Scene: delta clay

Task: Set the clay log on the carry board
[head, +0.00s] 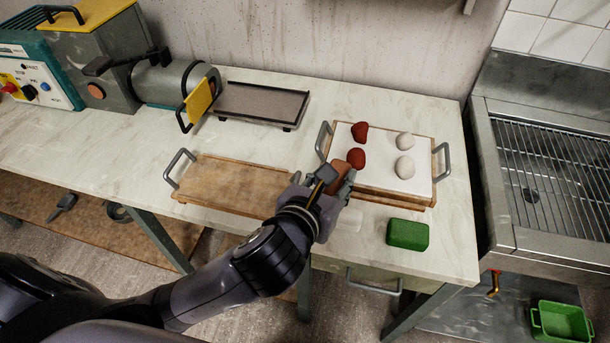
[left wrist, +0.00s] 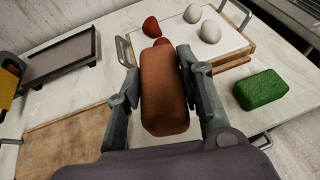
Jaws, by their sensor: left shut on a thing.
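The clay log (head: 341,176) is a reddish-brown block with rounded edges. My left gripper (head: 337,174) is shut on it, and the left wrist view shows the log (left wrist: 165,90) between the two fingers (left wrist: 160,72). The log appears held above the worktop, between two boards. The bare wooden board (head: 230,185) with a metal handle lies to its left; my gripper and arm hide its right end. It also shows in the left wrist view (left wrist: 70,145). My right gripper is not in view.
A white-topped wooden board (head: 385,185) with two handles holds red lumps (head: 356,158) and white lumps (head: 405,167). A green block (head: 407,235) lies in front of it. A dark tray (head: 260,105) stands at the back beside a machine (head: 165,82). A sink (head: 550,150) is at right.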

